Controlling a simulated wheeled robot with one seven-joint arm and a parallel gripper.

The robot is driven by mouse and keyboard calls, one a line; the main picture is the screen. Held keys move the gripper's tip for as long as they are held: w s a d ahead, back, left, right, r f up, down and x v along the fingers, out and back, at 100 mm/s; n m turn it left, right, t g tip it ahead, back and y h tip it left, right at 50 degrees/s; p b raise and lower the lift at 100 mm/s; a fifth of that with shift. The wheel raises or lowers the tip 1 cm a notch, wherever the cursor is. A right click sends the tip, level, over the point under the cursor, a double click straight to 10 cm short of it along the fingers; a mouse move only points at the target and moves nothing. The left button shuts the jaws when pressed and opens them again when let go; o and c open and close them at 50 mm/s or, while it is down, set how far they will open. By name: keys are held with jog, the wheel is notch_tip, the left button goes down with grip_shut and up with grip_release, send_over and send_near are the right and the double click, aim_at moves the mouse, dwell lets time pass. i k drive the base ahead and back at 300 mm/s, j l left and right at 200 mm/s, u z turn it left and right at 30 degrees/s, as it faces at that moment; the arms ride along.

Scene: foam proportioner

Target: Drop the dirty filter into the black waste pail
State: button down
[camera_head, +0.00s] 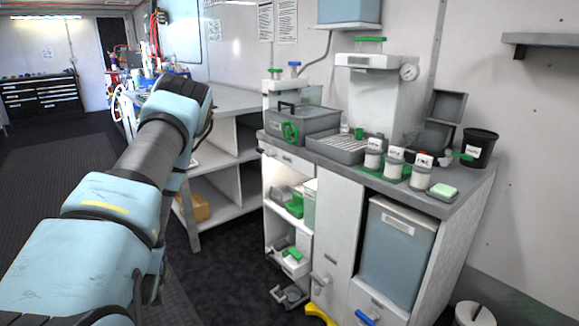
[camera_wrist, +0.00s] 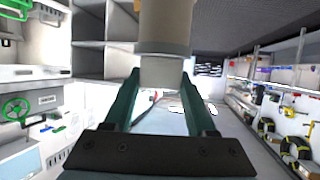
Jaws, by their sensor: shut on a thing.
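In the wrist view, my gripper (camera_wrist: 161,78) is shut on a beige-grey cylinder, the dirty filter (camera_wrist: 165,28). The filter stands out between the two dark green fingers, and its far end is cut off by the top of the picture. In the head view, my arm reaches forward on the left, and its gripper and the filter are hidden. The black waste pail (camera_head: 480,149) stands upright on the right end of the grey counter, with a white label on its side. The pail is well to the right of my arm. The pail's inside is mostly hidden.
A grey case (camera_head: 300,122) and a tall white tank with a gauge (camera_head: 379,95) are further left. A white bin (camera_head: 474,315) is on the floor.

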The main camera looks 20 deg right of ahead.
aim_at(475, 163)
jog(key=z, duration=1.5)
